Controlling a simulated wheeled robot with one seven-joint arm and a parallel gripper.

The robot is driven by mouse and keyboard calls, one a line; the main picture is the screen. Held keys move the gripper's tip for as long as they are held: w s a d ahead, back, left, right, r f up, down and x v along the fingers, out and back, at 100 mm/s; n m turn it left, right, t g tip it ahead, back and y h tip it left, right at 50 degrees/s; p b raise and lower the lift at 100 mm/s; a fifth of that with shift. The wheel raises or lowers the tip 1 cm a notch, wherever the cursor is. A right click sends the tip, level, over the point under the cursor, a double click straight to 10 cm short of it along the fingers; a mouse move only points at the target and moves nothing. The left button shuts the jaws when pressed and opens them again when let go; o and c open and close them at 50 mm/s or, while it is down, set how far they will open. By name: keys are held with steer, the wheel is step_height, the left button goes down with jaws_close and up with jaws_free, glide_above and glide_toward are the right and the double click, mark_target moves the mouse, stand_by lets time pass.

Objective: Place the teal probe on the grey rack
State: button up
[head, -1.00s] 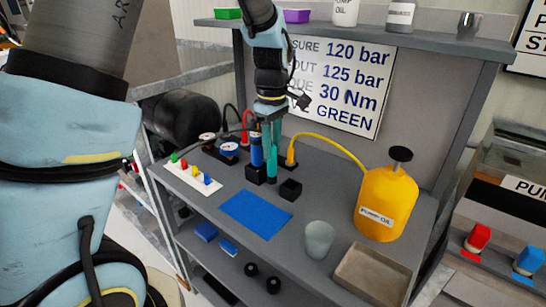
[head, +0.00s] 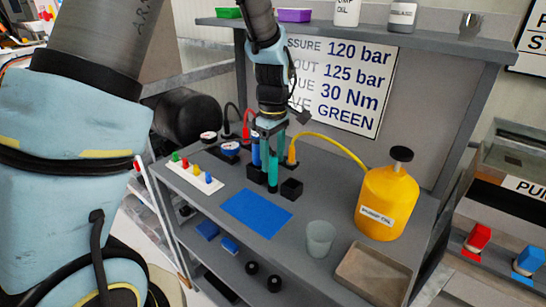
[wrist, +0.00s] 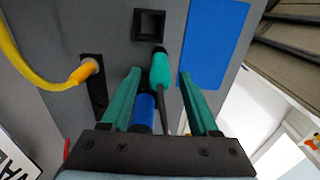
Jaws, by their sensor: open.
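The teal probe shows in the wrist view (wrist: 160,69) as a teal handle with a thin dark shaft, between my fingers. My gripper (wrist: 160,78) has teal fingers, spread apart, with visible gaps beside the handle. In the head view my gripper (head: 270,158) points down over the bench's back middle; its teal fingers are hard to tell from the probe there. A blue-handled tool (wrist: 143,108) stands close to the probe and also shows in the head view (head: 256,150). I cannot single out a grey rack with certainty.
A black square holder (head: 291,189) and a blue mat (head: 256,213) lie near my gripper. A yellow hose (head: 335,143) arches to the right towards a yellow oil jug (head: 387,202). A cup (head: 320,239) and an open tray (head: 372,276) stand at the front right.

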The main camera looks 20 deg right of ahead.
step_height(320, 180, up, 12)
steer(key=b, duration=0.1)
steer(key=shift+r, duration=0.15)
stand_by(0.4)
steer(key=w+a+f+m, duration=0.1)
steer(key=a+f+m, duration=0.1)
steer(key=a, duration=0.7)
steer(key=w+a+f+m, duration=0.1)
steer(key=a+f, duration=0.1)
steer(key=a, duration=0.7)
steer(key=s+a+f+m, duration=0.2)
steer(key=s+a, duration=0.1)
steer(key=a, duration=0.3)
steer(key=s+a+f+m+t, duration=0.1)
steer(key=s+a+f+m, duration=0.1)
steer(key=a, duration=0.4)
steer(key=shift+s+t, duration=0.3)
steer(key=shift+s, duration=0.2)
steer(key=shift+o, duration=0.2)
steer(key=shift+a, duration=0.1)
